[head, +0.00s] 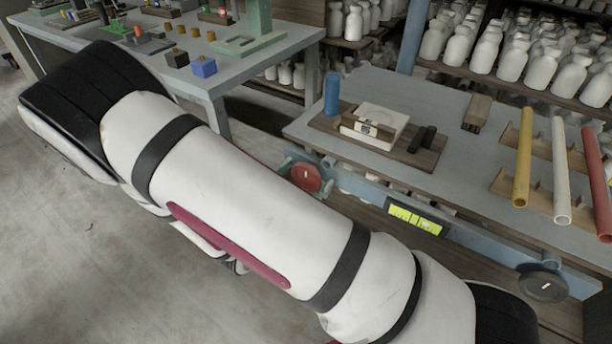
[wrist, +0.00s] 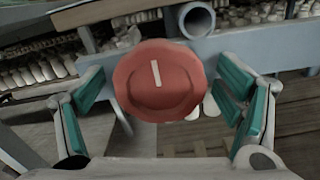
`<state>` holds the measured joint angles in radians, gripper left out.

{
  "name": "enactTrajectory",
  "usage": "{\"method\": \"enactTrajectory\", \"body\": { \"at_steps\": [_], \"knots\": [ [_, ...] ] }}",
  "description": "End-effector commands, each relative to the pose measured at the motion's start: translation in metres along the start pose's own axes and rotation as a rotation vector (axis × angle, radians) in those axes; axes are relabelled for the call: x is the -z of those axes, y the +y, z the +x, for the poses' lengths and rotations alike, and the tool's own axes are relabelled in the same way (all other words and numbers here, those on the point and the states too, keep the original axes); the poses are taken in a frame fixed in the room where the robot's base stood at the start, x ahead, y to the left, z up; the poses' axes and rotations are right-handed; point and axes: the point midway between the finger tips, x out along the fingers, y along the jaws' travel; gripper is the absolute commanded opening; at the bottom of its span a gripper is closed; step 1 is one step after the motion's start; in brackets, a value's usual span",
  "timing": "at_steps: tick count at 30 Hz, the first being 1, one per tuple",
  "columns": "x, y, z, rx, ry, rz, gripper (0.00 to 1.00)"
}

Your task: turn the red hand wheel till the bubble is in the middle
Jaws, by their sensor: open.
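The red hand wheel (head: 306,177) is on the front of the right table, its lower part behind my arm in the head view. In the wrist view the red hand wheel (wrist: 160,95) fills the middle, its white mark nearly upright. My gripper (wrist: 160,82) is open, with one green-padded finger on each side of the wheel and a visible gap to both. A yellow-green level vial (head: 415,218) is set in the blue-grey rail right of the wheel. It has dark lines, but I cannot tell where the bubble sits.
A dark grey wheel (head: 543,286) is at the rail's right end. The right table (head: 456,130) holds a board with a blue cylinder (head: 331,95) and a white box (head: 374,125), plus yellow, white and red rods on racks. Shelves of white bottles (head: 513,58) stand behind.

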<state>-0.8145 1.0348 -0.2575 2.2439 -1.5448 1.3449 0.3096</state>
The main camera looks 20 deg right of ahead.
Motion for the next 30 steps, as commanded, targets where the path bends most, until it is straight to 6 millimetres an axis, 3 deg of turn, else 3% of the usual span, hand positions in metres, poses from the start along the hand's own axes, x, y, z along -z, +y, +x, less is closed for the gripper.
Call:
{"method": "enactTrajectory", "body": {
  "at_steps": [1,6,8,20,30],
  "knots": [
    [-0.0001,0.0001,-0.0001,0.0,0.0,0.0,0.85],
    [-0.0001,0.0001,-0.0003,0.0,0.0,0.0,0.47],
    [-0.0001,0.0001,-0.0003,0.0,0.0,0.0,0.37],
    [-0.0011,0.0005,-0.0004,0.0,-0.001,-0.054,0.37],
    [-0.0022,0.0015,-0.0006,0.0,-0.001,-0.299,0.37]
  ]
}}
